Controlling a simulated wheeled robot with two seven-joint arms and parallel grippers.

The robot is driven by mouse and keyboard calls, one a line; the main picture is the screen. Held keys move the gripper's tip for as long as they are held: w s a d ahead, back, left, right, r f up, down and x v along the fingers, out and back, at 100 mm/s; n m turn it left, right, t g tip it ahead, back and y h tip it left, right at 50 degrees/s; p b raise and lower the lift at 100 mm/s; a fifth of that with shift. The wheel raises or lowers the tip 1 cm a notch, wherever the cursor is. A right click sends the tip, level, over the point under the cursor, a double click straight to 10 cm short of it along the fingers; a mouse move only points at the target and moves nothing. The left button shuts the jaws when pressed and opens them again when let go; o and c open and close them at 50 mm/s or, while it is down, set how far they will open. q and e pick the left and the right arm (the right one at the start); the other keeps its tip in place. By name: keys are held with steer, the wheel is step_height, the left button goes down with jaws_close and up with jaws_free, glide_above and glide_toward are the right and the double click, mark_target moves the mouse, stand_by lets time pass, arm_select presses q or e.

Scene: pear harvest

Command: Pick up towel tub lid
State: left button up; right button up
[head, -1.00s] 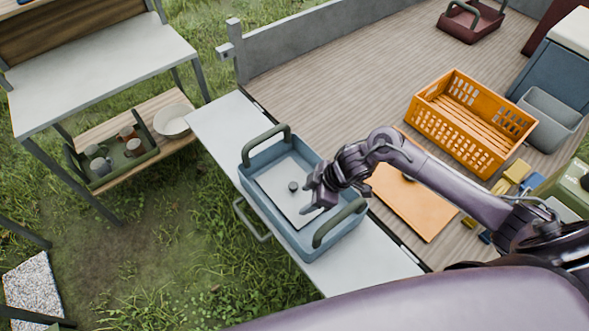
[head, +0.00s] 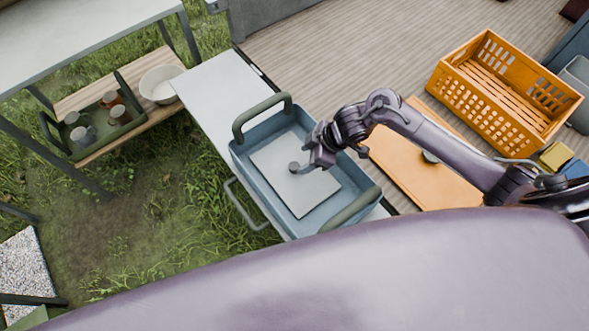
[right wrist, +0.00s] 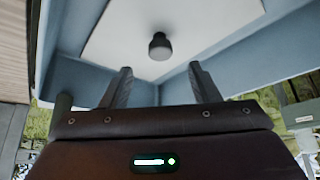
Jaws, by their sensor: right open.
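The towel tub lid (head: 297,189) is a flat pale grey plate with a small round dark knob (head: 294,167). It lies inside a blue tub (head: 357,181) with two green-grey handles. My right gripper (head: 306,168) is over the tub, close to the knob, open and empty. In the right wrist view the lid (right wrist: 205,25) fills the top, and its knob (right wrist: 160,46) stands ahead of the two spread fingers (right wrist: 163,85), roughly centred between them. The knob looks clear of both fingers. My left gripper is not in view.
The tub stands on a narrow white shelf (head: 209,81) beside a wooden deck. An orange board (head: 400,165) and an orange crate (head: 500,90) lie to the right. At left, a lower shelf holds a green tray (head: 76,153) with several cups and a white bowl (head: 160,85).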

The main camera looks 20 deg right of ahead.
mark_target(295, 166)
steer(key=x, duration=0.5)
steer(key=shift+f, duration=0.2)
jaws_close()
